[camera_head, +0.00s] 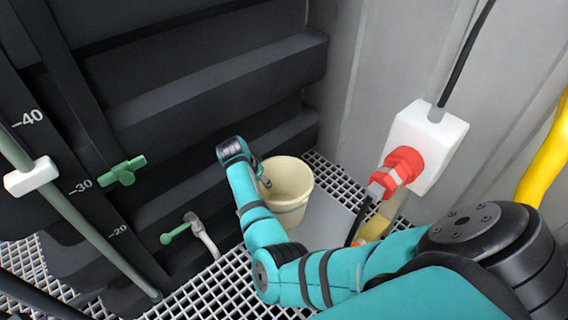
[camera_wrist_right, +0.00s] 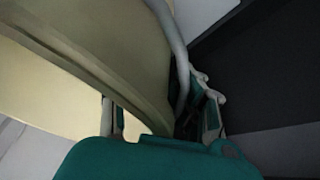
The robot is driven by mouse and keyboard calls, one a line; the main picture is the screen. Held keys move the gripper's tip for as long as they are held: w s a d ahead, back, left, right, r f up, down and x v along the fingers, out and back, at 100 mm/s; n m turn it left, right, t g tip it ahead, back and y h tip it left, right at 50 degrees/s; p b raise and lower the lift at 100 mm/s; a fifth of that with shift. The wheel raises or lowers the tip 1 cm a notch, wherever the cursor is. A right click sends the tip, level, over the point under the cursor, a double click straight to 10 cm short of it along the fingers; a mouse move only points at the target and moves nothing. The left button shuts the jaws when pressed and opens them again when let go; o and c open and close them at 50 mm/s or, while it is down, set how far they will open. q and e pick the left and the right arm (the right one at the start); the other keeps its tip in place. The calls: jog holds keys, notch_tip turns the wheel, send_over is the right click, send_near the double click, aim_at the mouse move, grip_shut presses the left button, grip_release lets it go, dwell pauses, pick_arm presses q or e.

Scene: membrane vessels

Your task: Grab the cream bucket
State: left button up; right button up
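The cream bucket (camera_head: 287,207) stands upright on a grated floor, close to the dark ribbed wall. My right arm reaches forward to the bucket's left side. My right gripper (camera_head: 265,183) is at the bucket's upper left rim, mostly hidden behind my wrist. In the right wrist view the bucket (camera_wrist_right: 90,50) fills the upper left, very close. The right gripper's fingers (camera_wrist_right: 163,115) stand apart there, with the bucket's edge and a pale curved handle (camera_wrist_right: 177,55) between them. I cannot tell whether either finger touches the bucket. My left gripper is not in view.
A white box (camera_head: 428,145) with a red plug (camera_head: 398,170) and black cable is on the grey wall at right. A green-handled valve (camera_head: 178,233) sits left of my arm. A scale with a green rod (camera_head: 85,230) is at far left. A yellow pipe (camera_head: 548,150) is at right.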

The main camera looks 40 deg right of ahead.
grip_shut()
jog(key=shift+r, duration=0.1)
dwell(0.6)
